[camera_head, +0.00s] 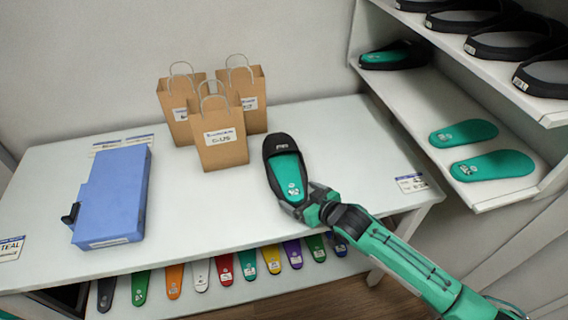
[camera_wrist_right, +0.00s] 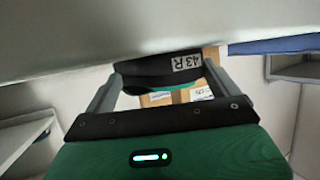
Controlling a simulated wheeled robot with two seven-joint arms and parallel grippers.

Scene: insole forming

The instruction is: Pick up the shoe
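A black shoe (camera_head: 275,149) with a teal insole is at the right half of the white table, its toe pointing away toward the wall. My right gripper (camera_head: 303,203) is at its heel end. In the right wrist view the dark heel (camera_wrist_right: 160,74) with a "43 R" label is between the two grey fingers of my right gripper (camera_wrist_right: 163,85), which sit close against its sides. I cannot tell whether the shoe is clear of the tabletop. My left gripper is not in view.
Several paper bags (camera_head: 219,141) stand behind the shoe to the left. A blue box (camera_head: 113,199) lies on the table's left part. Colored insoles (camera_head: 225,270) lie on a lower shelf. A white rack (camera_head: 406,99) on the right holds teal insoles and dark shoes. The table's middle is clear.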

